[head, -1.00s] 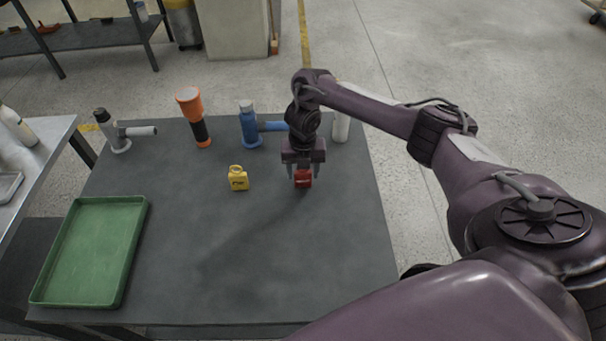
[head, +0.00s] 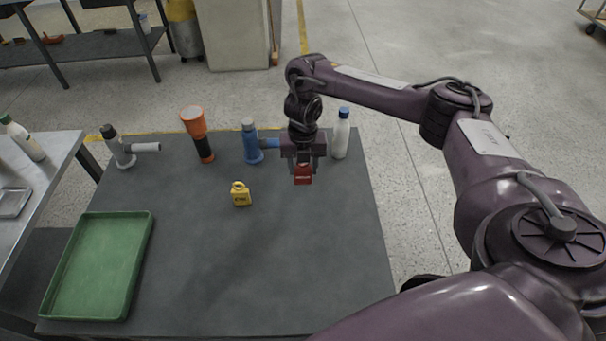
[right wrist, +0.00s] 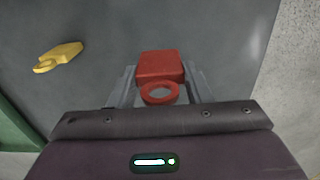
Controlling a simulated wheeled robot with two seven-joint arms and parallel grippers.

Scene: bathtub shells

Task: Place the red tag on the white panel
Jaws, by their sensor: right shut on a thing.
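The red tag (head: 303,174), a small block with a ring at one end, is between the fingers of my right gripper (head: 303,167). The gripper is shut on it and points down, holding it above the back right part of the dark table. In the right wrist view the red tag (right wrist: 160,67) shows between the two grey fingers, ring toward the palm. I see no white panel in either view. My left gripper is not in view.
On the dark table (head: 230,270) are a green tray (head: 62,275), a grey-handled item (head: 122,150), an orange-and-black torch (head: 196,130), a blue item (head: 251,143) and a white bottle (head: 341,138) close behind the gripper. The table's front middle is clear.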

